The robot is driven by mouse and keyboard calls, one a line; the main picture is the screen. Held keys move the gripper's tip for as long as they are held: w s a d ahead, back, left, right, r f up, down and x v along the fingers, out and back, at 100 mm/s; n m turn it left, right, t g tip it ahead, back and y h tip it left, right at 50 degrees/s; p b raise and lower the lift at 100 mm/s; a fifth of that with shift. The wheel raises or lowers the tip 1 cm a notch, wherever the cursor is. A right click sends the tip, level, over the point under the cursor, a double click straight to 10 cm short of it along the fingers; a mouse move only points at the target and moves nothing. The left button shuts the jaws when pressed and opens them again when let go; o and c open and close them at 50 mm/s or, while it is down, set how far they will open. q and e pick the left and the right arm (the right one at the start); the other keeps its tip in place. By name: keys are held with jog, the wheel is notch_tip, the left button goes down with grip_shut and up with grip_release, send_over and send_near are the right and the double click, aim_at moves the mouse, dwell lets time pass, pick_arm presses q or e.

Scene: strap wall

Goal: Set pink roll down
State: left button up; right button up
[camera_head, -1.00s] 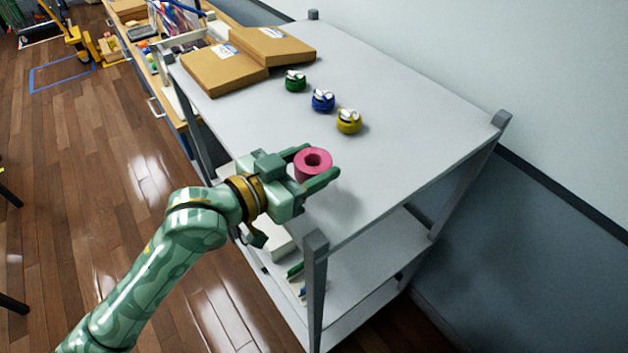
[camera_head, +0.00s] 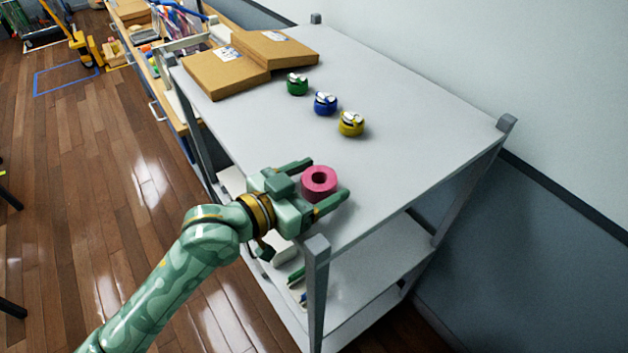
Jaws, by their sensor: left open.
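The pink roll (camera_head: 319,182) is a short ring with a dark hole. It sits upright on the white top shelf (camera_head: 400,150), near the shelf's front left edge. My left gripper (camera_head: 326,183) is open around the roll, low over the shelf. One finger is on the far side of the roll and the other on the near side. A gap shows between the roll and the far finger; the near finger hides part of the roll's side. My right gripper is not in view.
Green (camera_head: 297,84), blue (camera_head: 325,103) and yellow (camera_head: 351,123) strap rolls stand in a row behind the pink roll. Two cardboard boxes (camera_head: 227,72) lie at the back left. A grey corner post (camera_head: 317,250) rises close to my arm. The right part of the shelf is clear.

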pick_arm(q)
jog(key=v, duration=1.2)
